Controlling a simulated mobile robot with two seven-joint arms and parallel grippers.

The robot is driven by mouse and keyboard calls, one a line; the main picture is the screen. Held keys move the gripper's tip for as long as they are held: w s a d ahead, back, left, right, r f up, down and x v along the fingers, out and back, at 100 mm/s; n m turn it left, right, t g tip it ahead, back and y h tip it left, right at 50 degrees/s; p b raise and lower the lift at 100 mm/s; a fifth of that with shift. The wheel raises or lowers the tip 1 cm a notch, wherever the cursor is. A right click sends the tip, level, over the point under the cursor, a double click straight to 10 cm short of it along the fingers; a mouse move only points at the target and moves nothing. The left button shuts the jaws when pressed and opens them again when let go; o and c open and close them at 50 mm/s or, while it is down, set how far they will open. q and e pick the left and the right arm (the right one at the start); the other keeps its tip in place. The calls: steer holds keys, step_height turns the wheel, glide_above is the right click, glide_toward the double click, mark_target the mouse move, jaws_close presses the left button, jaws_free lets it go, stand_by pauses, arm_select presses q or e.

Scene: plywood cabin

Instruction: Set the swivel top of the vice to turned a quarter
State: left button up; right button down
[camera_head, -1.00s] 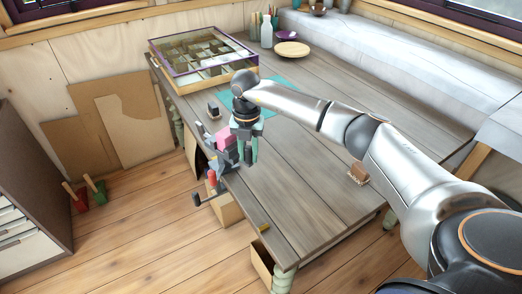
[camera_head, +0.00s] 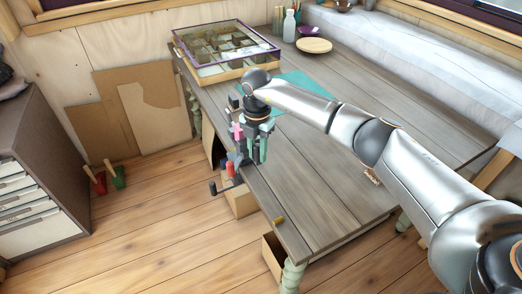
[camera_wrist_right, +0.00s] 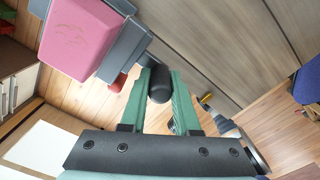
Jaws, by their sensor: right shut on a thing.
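The vice (camera_head: 243,151) is fixed at the left edge of the workbench. A pink block (camera_head: 237,130) sits in its grey jaws (camera_wrist_right: 125,48); the block also shows large in the right wrist view (camera_wrist_right: 80,35). A red part (camera_head: 230,169) and a black crank end (camera_head: 213,188) hang below. My right gripper (camera_head: 260,150) is at the vice, on its right side. In the right wrist view its green fingers (camera_wrist_right: 161,88) are shut on a dark rounded handle (camera_wrist_right: 160,84) beside the jaws. The gripper hides part of the vice. My left gripper is out of view.
The workbench (camera_head: 310,175) is mostly clear to the right, with a brush (camera_head: 372,175) near its right edge. A glass-topped case (camera_head: 227,48) and teal mat (camera_head: 300,84) lie behind the vice. An open drawer (camera_head: 272,262) juts out below the front edge.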

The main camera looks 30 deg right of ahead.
steer(key=shift+w+a+r, duration=0.1)
steer(key=shift+r, duration=0.05)
steer(key=c, duration=0.9)
jaws_free()
step_height(320, 180, up, 12)
steer(key=shift+r+b, duration=0.25)
steer(key=shift+b, duration=0.4)
